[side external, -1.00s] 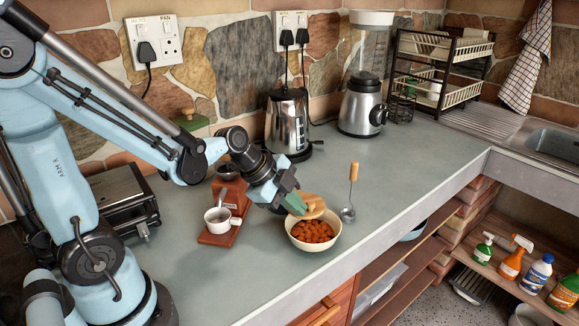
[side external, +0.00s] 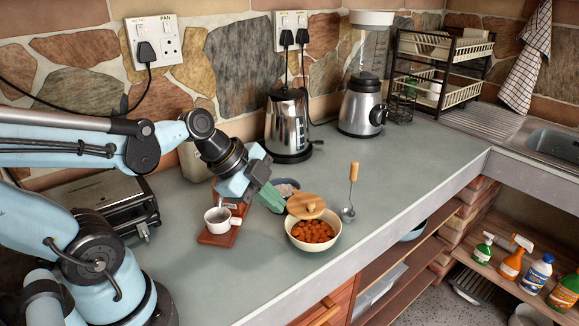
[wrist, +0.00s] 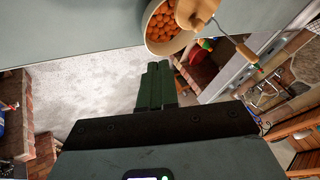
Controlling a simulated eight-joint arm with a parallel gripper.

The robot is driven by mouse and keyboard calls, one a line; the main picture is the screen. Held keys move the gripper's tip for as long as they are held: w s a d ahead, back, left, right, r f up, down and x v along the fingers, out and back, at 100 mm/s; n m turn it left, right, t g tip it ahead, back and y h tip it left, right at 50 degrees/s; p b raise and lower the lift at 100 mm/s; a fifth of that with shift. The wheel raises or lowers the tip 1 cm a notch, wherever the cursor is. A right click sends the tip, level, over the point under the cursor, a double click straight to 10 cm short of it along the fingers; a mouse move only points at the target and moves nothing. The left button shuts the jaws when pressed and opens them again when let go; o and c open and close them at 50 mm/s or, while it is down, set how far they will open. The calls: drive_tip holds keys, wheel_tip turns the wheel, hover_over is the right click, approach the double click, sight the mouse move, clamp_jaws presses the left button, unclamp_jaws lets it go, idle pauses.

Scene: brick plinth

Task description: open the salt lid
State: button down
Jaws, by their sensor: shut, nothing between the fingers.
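The round wooden lid (side external: 306,205) with a small knob lies over the back part of the cream bowl (side external: 292,236) of orange pieces. Behind it to the left is a small dark pot (side external: 273,186) with pale contents showing, so its top is uncovered. Its lower part is hidden by my gripper. My gripper (side external: 276,207) is shut and empty, its green fingers pointing down just left of the lid and bowl. In the wrist view, my shut fingers (wrist: 157,68) are in the middle, and the lid (wrist: 197,10) and bowl are at the top.
A white cup (side external: 217,219) on a reddish wooden base stands left of my gripper. A spoon (side external: 348,210) with a wooden handle is right of the bowl. A kettle (side external: 287,120) and blender (side external: 361,100) stand behind. The counter's right side is clear.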

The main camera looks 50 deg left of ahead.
drive_tip(key=n+y, duration=0.1)
drive_tip(key=n, duration=0.3)
drive_tip(key=r+n+y, duration=0.1)
drive_tip(key=n, duration=0.4)
drive_tip(key=n+y, duration=0.1)
drive_tip(key=n, duration=0.4)
drive_tip(key=shift+s+a+r+t, duration=0.2)
drive_tip(key=shift+a+t, duration=0.1)
drive_tip(key=shift+a, duration=0.1)
